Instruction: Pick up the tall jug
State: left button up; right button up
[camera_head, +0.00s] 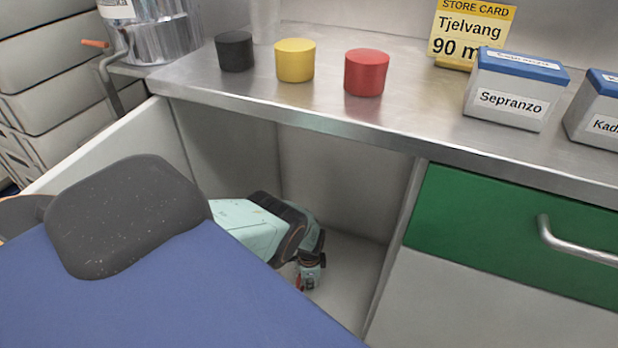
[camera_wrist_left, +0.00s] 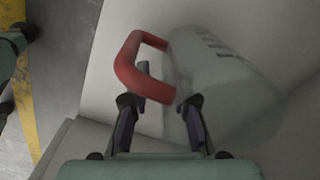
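The jug (camera_wrist_left: 225,80) is a pale, translucent vessel with dark marks on its side and a red loop handle (camera_wrist_left: 127,68), seen in the left wrist view. It appears tilted in that picture. My left gripper (camera_wrist_left: 168,92) is open, its fingers apart at the handle. One fingertip shows within the handle's loop, and the other is in front of the jug's body. I cannot tell whether they touch. In the head view my left gripper (camera_head: 309,283) is low inside the open cabinet, with a small red patch beside it; the jug's body is hidden there. My right gripper is not in view.
The cabinet (camera_head: 335,180) has walls on both sides and a metal counter (camera_head: 330,115) above. Black (camera_head: 235,51), yellow (camera_head: 295,60) and red (camera_head: 367,72) cylinders and labelled boxes (camera_head: 515,88) stand on the counter. A green drawer (camera_head: 510,235) is at the right.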

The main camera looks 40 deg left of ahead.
pick_arm(q)
grip_shut()
jog(key=shift+s+d, duration=0.1)
